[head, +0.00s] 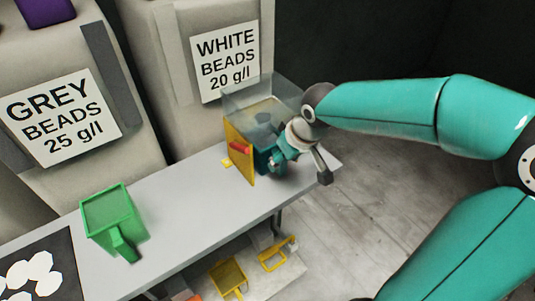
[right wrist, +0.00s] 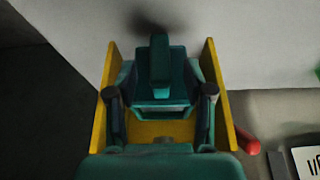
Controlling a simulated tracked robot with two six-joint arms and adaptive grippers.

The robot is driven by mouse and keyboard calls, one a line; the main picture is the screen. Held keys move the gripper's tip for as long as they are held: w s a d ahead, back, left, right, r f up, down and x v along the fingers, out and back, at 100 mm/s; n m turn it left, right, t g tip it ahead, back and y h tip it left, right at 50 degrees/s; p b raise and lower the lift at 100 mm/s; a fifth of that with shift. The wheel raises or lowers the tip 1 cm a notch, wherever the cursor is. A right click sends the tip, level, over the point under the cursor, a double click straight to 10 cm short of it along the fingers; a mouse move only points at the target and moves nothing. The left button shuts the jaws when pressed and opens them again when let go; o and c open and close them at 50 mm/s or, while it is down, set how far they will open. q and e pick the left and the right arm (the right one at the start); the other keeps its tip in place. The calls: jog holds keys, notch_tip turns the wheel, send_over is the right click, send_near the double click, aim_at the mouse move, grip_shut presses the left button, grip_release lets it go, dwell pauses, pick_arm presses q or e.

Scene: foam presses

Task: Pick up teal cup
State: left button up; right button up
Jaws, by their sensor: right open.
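The teal cup (right wrist: 160,82) sits between the yellow side walls of a small press (right wrist: 102,95), its handle pointing up in the right wrist view. In the head view the teal cup (head: 264,160) is mostly hidden behind the yellow panel and my gripper. My right gripper (right wrist: 160,93) is open, with one finger on each side of the cup; I cannot tell whether they touch it. In the head view my right gripper (head: 300,168) is at the press's right side. My left gripper is not in view.
The press has a clear cover (head: 258,97) and a red handle (head: 240,147). A green cup (head: 110,215) stands farther left on the grey bench (head: 185,215). Grey-bead and white-bead bins stand behind. Yellow items (head: 228,275) lie on a lower shelf. Bare bench lies between cup and press.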

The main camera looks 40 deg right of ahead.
jog(key=shift+x, duration=2.9)
jog(key=shift+s, duration=0.15)
jog(key=shift+c, duration=0.3)
grip_shut()
